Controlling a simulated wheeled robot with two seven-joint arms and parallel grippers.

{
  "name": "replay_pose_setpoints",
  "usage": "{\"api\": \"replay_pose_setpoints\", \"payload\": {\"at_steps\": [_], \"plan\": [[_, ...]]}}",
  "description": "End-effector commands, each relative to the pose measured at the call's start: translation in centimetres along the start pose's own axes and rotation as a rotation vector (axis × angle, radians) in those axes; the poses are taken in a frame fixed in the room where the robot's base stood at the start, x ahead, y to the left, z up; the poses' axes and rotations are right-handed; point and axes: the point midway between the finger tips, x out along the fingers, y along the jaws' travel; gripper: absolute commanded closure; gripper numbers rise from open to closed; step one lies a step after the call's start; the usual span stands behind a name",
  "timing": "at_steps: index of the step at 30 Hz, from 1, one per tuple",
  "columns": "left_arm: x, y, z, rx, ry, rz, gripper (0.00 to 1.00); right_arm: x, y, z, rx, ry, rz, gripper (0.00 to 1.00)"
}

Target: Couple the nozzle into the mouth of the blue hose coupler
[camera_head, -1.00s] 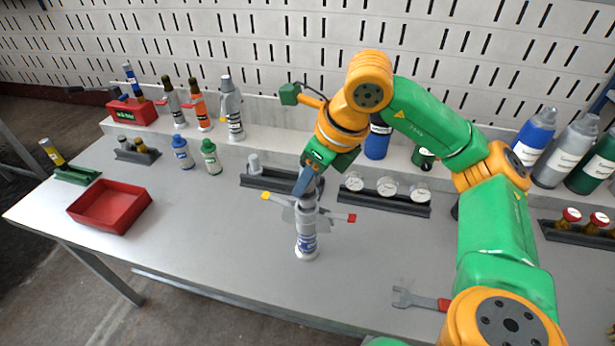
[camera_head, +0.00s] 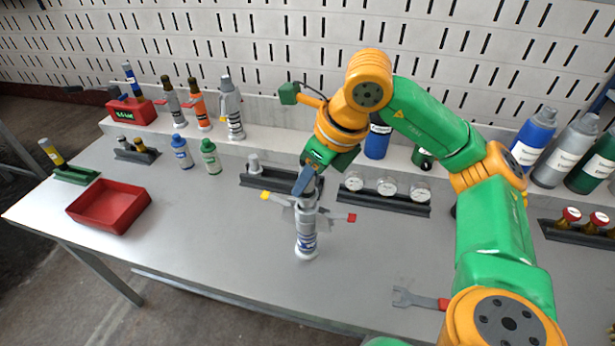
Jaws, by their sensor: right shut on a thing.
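The piece meets the coupler's top in this view. The gripper and levers hide the mouth, so I cannot tell how deep it sits. My left gripper is not in view.
A red tray (camera_head: 108,206) lies at the left. A dark rack with white-faced gauges (camera_head: 386,187) stands right of the coupler, and another dark rack (camera_head: 281,181) stands behind. A wrench (camera_head: 420,300) lies at front right. Bottles line the back shelf. The front middle is clear.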

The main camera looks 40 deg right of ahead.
Motion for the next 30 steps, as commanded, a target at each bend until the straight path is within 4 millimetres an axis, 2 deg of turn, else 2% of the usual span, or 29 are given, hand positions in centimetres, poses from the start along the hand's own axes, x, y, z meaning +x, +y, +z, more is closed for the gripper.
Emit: {"api": "replay_pose_setpoints", "payload": {"at_steps": [30], "plan": [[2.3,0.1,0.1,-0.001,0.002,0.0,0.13,2.3,0.0,-0.9,0.0,-0.001,0.0,1.0]]}}
